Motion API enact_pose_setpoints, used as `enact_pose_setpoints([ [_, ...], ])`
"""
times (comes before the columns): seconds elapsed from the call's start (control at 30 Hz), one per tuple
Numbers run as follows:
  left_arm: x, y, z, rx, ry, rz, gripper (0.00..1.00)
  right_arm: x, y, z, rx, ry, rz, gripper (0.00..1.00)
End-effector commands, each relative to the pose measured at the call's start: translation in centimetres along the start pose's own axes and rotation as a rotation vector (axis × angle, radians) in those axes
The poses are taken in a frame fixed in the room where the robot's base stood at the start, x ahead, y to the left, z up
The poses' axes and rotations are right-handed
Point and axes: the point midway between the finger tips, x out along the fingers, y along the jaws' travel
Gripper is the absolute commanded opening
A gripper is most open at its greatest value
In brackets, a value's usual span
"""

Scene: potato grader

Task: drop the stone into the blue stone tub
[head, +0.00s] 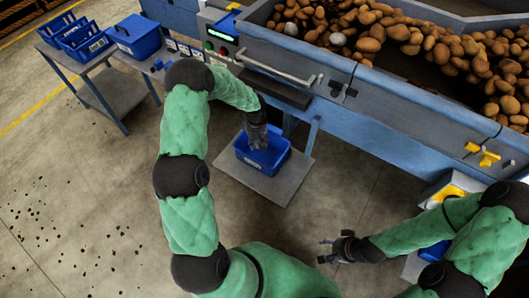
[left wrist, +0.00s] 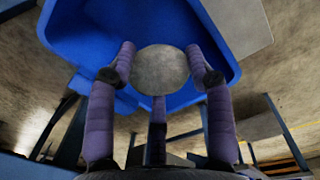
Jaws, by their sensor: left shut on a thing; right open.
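My left gripper (head: 257,138) reaches down over the blue tub (head: 270,160), which stands on a grey board near the floor below the grader. In the left wrist view my left gripper (left wrist: 160,80) has its purple fingers closed around a round grey stone (left wrist: 161,68). The blue tub (left wrist: 75,35) lies behind the stone there, its inside facing the camera. The stone is hidden in the head view. The tub has a white label, too small to read. My right gripper (head: 338,248) is open and empty over the floor, away from the tub.
The grader's hopper (head: 345,68) holds many potatoes and a few pale lumps. A metal table (head: 95,58) at the upper left carries blue bins and a blue lidded box (head: 135,37). A yellow-topped container (head: 455,190) stands at the right. The left floor is open, with scattered dirt.

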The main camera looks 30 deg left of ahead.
Motion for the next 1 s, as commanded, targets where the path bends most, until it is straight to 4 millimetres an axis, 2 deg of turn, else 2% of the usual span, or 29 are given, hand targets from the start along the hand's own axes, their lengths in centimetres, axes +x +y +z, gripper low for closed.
enact_pose_setpoints([
  [0.1,-0.1,0.0,0.0,0.000,0.001,0.001,0.14,-0.1,0.0,0.0,0.000,0.000,0.000,0.58],
  [0.13,-0.1,0.0,0.0,0.000,0.001,0.001,0.55,-0.1,0.0,0.0,0.000,0.000,0.000,0.58],
  [0.2,-0.1,0.0,0.0,0.000,0.001,0.001,0.75,-0.1,0.0,0.0,0.000,0.000,0.000,0.58],
  [0.23,-0.1,0.0,0.0,0.000,0.001,0.001,0.80,-0.1,0.0,0.0,0.000,0.000,0.000,0.58],
  [0.67,-0.6,0.1,-0.1,0.000,0.001,0.001,0.80,-0.1,0.0,0.0,0.000,0.000,0.000,0.58],
  [0.77,-1.7,0.1,-0.1,-0.001,0.002,0.002,0.80,-0.1,0.0,0.0,0.000,0.000,0.000,0.58],
  [1.0,-6.4,0.1,-0.1,0.001,0.003,0.003,0.80,-0.1,0.0,0.0,0.000,0.000,0.000,0.58],
])
